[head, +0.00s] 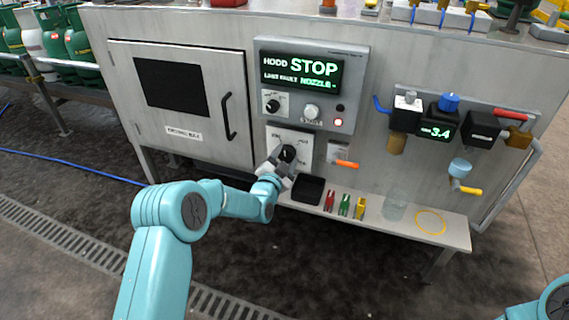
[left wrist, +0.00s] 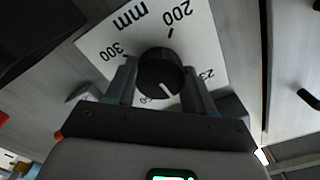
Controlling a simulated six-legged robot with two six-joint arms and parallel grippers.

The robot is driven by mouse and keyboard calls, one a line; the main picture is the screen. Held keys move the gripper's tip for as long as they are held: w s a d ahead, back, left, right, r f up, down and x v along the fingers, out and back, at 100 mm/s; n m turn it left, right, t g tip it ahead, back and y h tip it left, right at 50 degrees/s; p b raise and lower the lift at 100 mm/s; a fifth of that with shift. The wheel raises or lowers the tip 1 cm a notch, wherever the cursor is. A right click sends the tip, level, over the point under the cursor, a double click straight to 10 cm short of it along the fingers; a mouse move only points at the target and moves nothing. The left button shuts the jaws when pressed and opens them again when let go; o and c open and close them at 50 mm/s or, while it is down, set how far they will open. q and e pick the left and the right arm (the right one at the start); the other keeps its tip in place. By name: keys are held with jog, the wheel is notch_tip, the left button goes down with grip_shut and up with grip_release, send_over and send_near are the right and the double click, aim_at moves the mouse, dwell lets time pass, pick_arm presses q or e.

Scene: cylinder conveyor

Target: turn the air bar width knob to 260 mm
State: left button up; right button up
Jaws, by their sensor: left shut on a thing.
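The black air bar width knob (head: 288,153) sits on a white scale plate (head: 299,140) on the machine front. In the left wrist view the knob (left wrist: 160,69) lies between the two fingers of my left gripper (left wrist: 160,84), which is shut on it. The plate (left wrist: 100,38) reads 200, 300 and mm, with a partly hidden 23_ at the right and a mostly covered mark below the knob. The knob's white line points down and slightly right, between these last two marks. My left gripper (head: 282,166) also shows in the head view. My right gripper is out of view.
Above is a panel with a STOP display (head: 301,70), another black knob (head: 271,102) and a lit red lamp (head: 338,122). Below, a shelf (head: 452,234) holds a black tray (head: 308,190), several coloured clips and a clear cup (head: 395,204). A cabinet door handle (head: 228,116) is left.

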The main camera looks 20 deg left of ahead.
pick_arm(q)
jog(key=m+b, duration=0.3)
jog(key=m, duration=0.2)
jog(key=shift+a, duration=0.1)
jog(key=shift+a+r+m+b, duration=0.15)
jog(key=shift+m+b, duration=0.6)
jog(key=shift+m, duration=1.65)
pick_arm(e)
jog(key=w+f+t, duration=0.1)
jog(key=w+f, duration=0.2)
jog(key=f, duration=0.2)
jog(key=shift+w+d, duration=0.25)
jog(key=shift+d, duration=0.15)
pick_arm(q)
jog(key=shift+r, duration=0.1)
jog(key=o, duration=1)
jog(key=shift+o, duration=0.2)
jog(key=shift+s, duration=0.1)
jog(key=s+p, duration=0.4)
jog(key=s, duration=1.2)
jog(key=shift+a, duration=0.15)
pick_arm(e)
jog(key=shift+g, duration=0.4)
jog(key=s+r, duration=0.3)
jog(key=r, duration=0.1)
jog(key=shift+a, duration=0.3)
